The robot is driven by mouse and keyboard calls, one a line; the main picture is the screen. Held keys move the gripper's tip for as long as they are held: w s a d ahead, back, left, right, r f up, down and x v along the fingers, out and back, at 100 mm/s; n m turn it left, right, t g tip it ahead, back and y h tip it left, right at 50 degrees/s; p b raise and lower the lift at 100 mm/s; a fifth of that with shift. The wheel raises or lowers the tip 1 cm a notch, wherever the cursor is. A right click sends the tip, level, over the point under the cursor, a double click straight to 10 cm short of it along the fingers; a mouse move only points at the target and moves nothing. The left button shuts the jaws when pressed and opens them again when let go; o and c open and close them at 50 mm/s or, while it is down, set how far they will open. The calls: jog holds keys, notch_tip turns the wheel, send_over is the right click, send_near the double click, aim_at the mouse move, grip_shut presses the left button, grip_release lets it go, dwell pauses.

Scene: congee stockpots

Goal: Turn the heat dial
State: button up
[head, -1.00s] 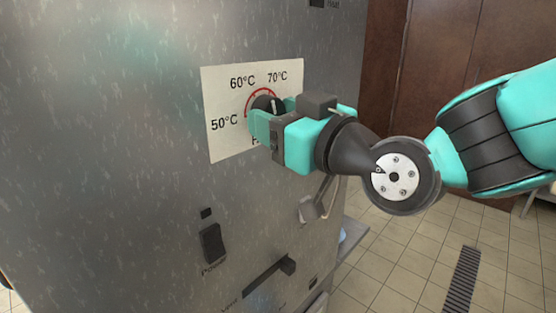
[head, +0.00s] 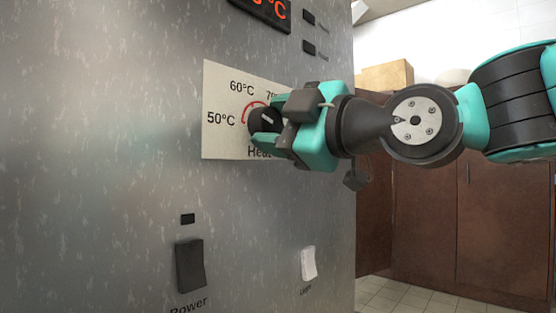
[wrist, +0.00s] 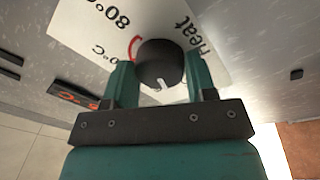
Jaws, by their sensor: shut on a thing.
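The heat dial (head: 262,117) is a round black knob with a white mark, on a pale label plate (head: 222,90) on the steel front. The plate shows 50°C, 60°C, part of 70°C and a red arc. My gripper (head: 266,131) is shut on the dial, from the right. In the wrist view the dial (wrist: 160,60) sits between the two teal fingers of my gripper (wrist: 160,76), and its white mark points down in that picture. 80°C and "Heat" show there. My gripper covers the plate's right part in the head view.
A black Power switch (head: 190,265) and a white switch (head: 308,263) are lower on the steel front. An orange-lit display (head: 265,10) and two small dark fittings are above. Brown cabinets (head: 440,220) stand behind on the right.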

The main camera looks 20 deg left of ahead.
jog(key=shift+n+g+b, duration=0.4)
jog(key=shift+n+b, duration=1.45)
jog(key=shift+n, duration=0.35)
jog(key=o, duration=0.9)
jog(key=shift+d, duration=0.1)
jog(key=b+v, duration=0.2)
jog(key=v, duration=1.5)
jog(key=shift+d, duration=0.1)
